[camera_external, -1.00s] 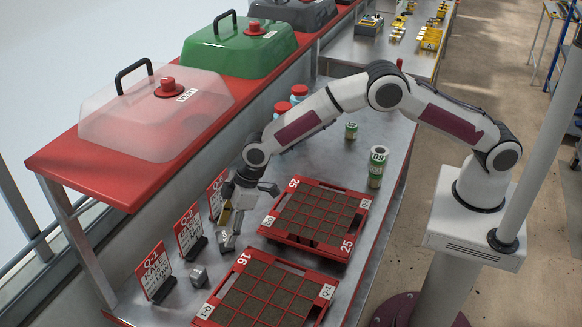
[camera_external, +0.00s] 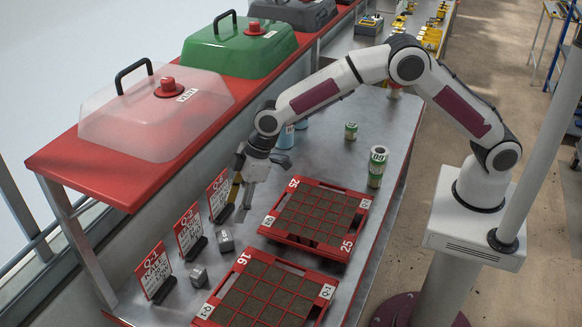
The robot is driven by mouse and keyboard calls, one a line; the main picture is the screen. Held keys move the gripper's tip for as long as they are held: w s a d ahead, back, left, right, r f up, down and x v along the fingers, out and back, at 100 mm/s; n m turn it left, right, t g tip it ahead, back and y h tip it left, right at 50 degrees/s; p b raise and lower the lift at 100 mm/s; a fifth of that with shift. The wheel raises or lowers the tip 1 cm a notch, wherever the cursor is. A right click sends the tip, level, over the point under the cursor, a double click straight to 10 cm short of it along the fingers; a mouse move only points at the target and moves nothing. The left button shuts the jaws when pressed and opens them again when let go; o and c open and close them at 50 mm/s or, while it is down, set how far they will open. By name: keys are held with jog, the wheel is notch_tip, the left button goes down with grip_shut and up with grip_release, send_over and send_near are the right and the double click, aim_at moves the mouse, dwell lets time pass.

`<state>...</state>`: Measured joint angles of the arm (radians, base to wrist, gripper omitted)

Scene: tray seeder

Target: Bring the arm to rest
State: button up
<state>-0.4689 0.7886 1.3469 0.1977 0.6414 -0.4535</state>
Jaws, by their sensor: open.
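My gripper (camera_external: 240,200) is open and points down above the bench, just left of the upper red tray. Nothing shows between its fingers. A small grey metal block (camera_external: 225,241) stands on the bench below and in front of it, apart from the fingers, near the Q-2 sign. My arm arches over the bench from its base at the right.
Red seed trays marked 25 (camera_external: 347,247) and 16 (camera_external: 243,258) lie on the bench. A second grey block (camera_external: 198,275) stands near the sign cards (camera_external: 188,231). A red shelf (camera_external: 85,178) with a clear cover (camera_external: 150,125) runs along the left.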

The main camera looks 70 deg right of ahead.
dwell(0.8)
jog(key=shift+m+g+h, duration=0.5)
jog(key=shift+m+g, duration=0.3)
jog(key=s+d, duration=0.1)
jog(key=s, duration=0.1)
jog(key=s+d+f, duration=0.1)
jog(key=s, duration=0.1)
jog(key=s+d+f, duration=0.1)
jog(key=s+d, duration=0.1)
jog(key=shift+s+d+f, duration=0.1)
jog(key=shift+s+f, duration=0.15)
jog(key=shift+s, duration=0.05)
jog(key=s+d+r+m+t, duration=0.1)
jog(key=s+d+r+m, duration=0.1)
jog(key=s+d+r, duration=0.5)
jog(key=s+d+r+m+t+h, duration=0.1)
jog(key=s+d+r+m, duration=0.2)
jog(key=s+d+r, duration=0.5)
jog(key=s+d+r+m+t+h, duration=0.1)
jog(key=s+d+r, duration=0.6)
jog(key=s+d, duration=0.8)
jog(key=s+m+t, duration=0.1)
jog(key=s, duration=0.1)
jog(key=shift+s+d+r, duration=0.25)
jog(key=shift+s+d, duration=0.05)
jog(key=shift+s, duration=0.1)
